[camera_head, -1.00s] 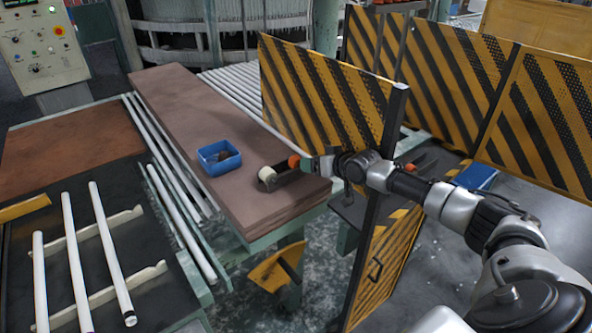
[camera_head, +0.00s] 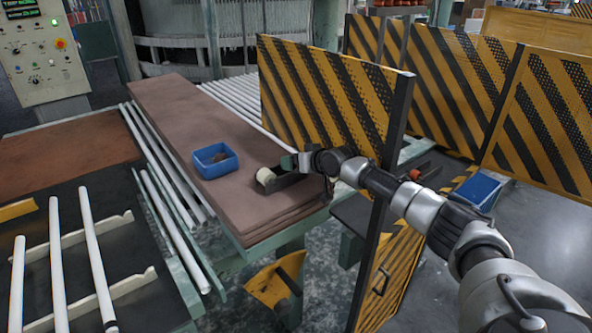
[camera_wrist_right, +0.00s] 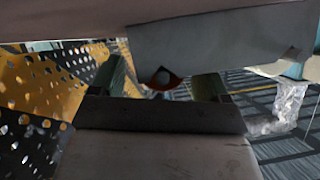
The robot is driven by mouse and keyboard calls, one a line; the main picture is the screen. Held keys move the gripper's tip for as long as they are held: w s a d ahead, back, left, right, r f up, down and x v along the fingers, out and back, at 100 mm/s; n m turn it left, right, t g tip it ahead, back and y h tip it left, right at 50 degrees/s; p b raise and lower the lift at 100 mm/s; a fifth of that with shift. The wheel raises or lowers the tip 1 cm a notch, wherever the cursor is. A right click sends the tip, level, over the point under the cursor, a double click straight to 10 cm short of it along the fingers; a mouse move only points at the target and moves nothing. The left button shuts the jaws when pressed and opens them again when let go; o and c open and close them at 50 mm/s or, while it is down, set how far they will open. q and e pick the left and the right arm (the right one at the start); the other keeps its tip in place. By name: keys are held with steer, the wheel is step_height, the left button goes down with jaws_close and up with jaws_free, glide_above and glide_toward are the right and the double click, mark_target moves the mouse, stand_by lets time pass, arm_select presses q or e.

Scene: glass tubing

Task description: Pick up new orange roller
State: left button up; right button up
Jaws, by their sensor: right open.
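My right gripper (camera_head: 290,164) reaches over the near end of the brown slab, close beside a dark-handled tool with a white roller (camera_head: 265,178). It is open; its two greenish fingers stand apart in the right wrist view (camera_wrist_right: 162,82). Between them a small reddish-orange rounded piece (camera_wrist_right: 163,78) shows below a pale grey surface, mostly hidden. Whether the fingers touch it I cannot tell. In the head view no orange shows at the gripper. Another orange roller (camera_head: 415,174) lies on a dark surface behind the striped panel, beyond my right arm. My left gripper is not in view.
A blue bin (camera_head: 216,161) stands on the brown slab (camera_head: 180,115) left of the gripper. A striped yellow-black panel (camera_head: 320,95) rises close behind my right arm. White tubes (camera_head: 97,250) lie at left. A blue box (camera_head: 477,190) is at right.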

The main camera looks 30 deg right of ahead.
steer(key=c, duration=1)
